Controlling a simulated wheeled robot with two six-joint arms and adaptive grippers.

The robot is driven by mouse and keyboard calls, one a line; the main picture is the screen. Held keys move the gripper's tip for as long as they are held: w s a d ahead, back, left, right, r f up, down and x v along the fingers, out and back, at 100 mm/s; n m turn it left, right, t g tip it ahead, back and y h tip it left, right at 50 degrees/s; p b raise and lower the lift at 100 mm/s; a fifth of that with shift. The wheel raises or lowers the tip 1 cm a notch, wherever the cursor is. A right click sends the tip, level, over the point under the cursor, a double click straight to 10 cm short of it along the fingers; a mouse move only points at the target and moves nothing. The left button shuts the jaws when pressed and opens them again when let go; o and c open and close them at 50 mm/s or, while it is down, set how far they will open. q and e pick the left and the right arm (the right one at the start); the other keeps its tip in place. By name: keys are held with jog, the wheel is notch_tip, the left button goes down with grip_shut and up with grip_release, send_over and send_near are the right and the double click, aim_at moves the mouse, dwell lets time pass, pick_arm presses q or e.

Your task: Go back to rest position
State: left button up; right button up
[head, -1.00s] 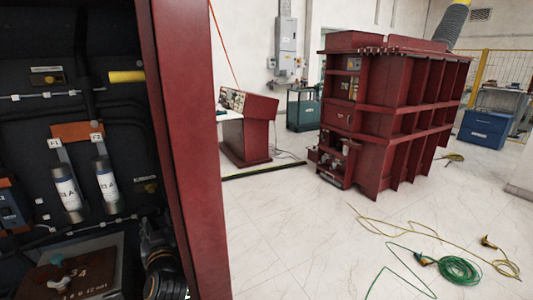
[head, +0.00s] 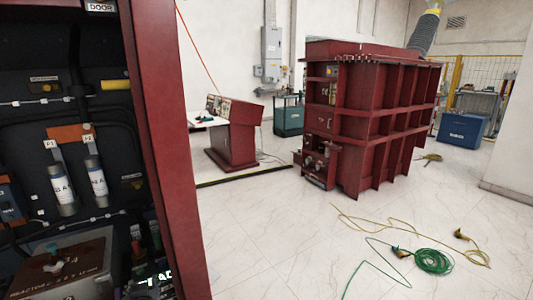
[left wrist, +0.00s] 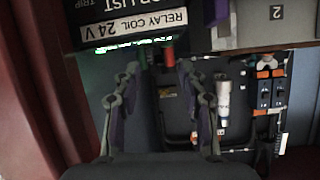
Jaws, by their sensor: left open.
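My left gripper (left wrist: 158,70) is open in the left wrist view. Its two fingers stand apart with nothing held between them. Inside the dark cabinet, two white-labelled cylinders hang side by side, the left cylinder (head: 61,188) and the right cylinder (head: 97,181). One white cylinder (left wrist: 222,100) shows in the left wrist view, to the right of the fingers and apart from them. In the head view, dark parts at the cabinet's lower right are too unclear to show the fingertips. My right gripper is in neither view.
A red cabinet post (head: 165,150) borders the opening. A reactor box (head: 70,268) sits low inside. A relay label (left wrist: 133,29) is close above the fingers. Beyond are a red transformer tank (head: 375,120), a red console (head: 232,140), a green cable coil (head: 433,261) and open floor.

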pick_arm(q)
jog(key=s+d+f+m+g+h, duration=0.35)
jog(key=s+f, duration=0.35)
jog(key=s, duration=0.4)
jog(key=s+d+f+m+g+h, duration=0.2)
jog(key=s+d+f+g, duration=0.25)
jog(key=s+f, duration=0.4)
jog(key=s+a+f+g+p, duration=0.1)
jog(key=s+f+p, duration=0.15)
jog(key=f, duration=0.75)
jog(key=s+a+f+p, duration=0.2)
jog(key=f+p, duration=0.2)
jog(key=f, duration=0.5)
jog(key=s+f+p, duration=0.2)
jog(key=s+f, duration=0.3)
jog(key=s, duration=0.3)
jog(key=s+f+g+p, duration=0.1)
jog(key=s+f+p, duration=0.1)
jog(key=s+f, duration=0.4)
jog(key=s+a, duration=0.1)
jog(key=s, duration=0.2)
jog(key=shift+s, duration=0.3)
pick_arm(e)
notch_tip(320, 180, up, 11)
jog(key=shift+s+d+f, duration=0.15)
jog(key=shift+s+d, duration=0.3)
